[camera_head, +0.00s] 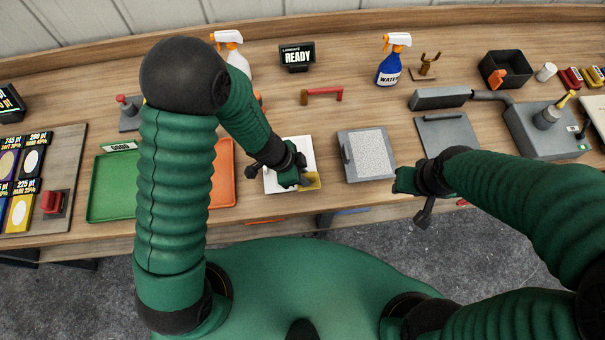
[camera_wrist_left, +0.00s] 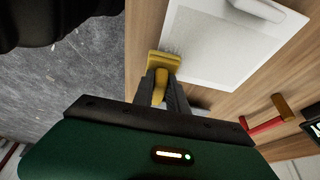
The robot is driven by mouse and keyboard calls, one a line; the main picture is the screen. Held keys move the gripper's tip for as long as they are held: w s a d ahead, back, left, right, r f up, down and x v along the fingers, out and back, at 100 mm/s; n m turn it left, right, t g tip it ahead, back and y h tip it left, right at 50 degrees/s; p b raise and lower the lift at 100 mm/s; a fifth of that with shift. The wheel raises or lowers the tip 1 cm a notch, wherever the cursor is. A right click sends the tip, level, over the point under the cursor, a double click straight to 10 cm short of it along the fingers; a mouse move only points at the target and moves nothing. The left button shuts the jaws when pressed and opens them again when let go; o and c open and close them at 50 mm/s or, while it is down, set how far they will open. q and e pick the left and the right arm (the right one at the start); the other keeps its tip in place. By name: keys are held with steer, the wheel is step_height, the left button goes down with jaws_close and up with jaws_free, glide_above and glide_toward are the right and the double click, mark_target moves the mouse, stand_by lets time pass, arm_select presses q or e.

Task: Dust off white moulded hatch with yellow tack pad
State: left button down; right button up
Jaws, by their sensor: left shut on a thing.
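The white moulded hatch (camera_head: 273,183) lies flat on the bench, partly covered by my left gripper (camera_head: 302,180). The left wrist view shows the hatch (camera_wrist_left: 215,42) as a white panel with a greyish speckled face and a pale handle at its far end. My left gripper (camera_wrist_left: 168,88) is shut on the yellow tack pad (camera_wrist_left: 166,60). The pad (camera_head: 313,183) is at the hatch's near right corner in the head view; I cannot tell whether it touches. My right gripper (camera_head: 404,182) hangs near the bench's front edge; its fingers are not clear.
A grey tray with a speckled panel (camera_head: 367,153) lies right of the hatch. An orange tray (camera_head: 222,175) and green tray (camera_head: 110,190) lie left.

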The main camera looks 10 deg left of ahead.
arm_select(q)
steer(key=shift+f+b, duration=0.5)
steer(key=shift+f, duration=0.2)
stand_by(0.8)
